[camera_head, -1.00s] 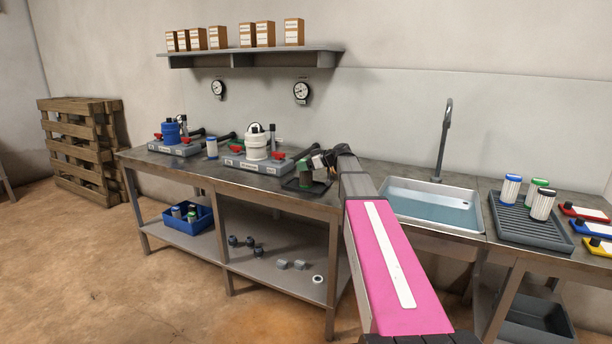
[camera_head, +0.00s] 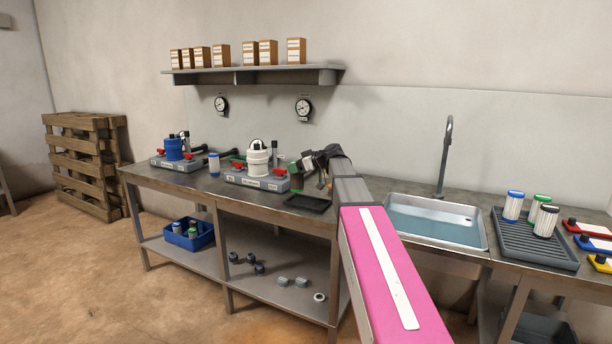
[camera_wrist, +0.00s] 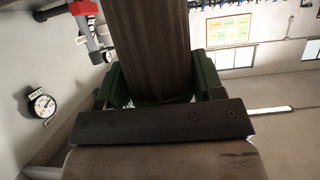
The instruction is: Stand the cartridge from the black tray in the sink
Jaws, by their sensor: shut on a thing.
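A dark brown, ribbed cartridge (camera_wrist: 150,45) fills the upper middle of the wrist view. My gripper (camera_head: 303,168) is shut on it, with green parts on both sides of it (camera_wrist: 158,88). In the head view they are small and partly hidden by my arm, so the cartridge's tilt is hard to tell. They are above the bench, clear of the black tray (camera_head: 308,204), which looks empty. The sink (camera_head: 435,222) is to the right of my arm, with pale blue water or lining inside and a tall tap (camera_head: 444,155) behind.
A grey manifold with a white housing (camera_head: 257,162) stands left of the tray, and another with a blue housing (camera_head: 174,150) farther left. A ribbed drying rack (camera_head: 533,240) with several cartridges sits right of the sink. Gauges (camera_head: 303,108) and a shelf (camera_head: 255,75) are on the wall.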

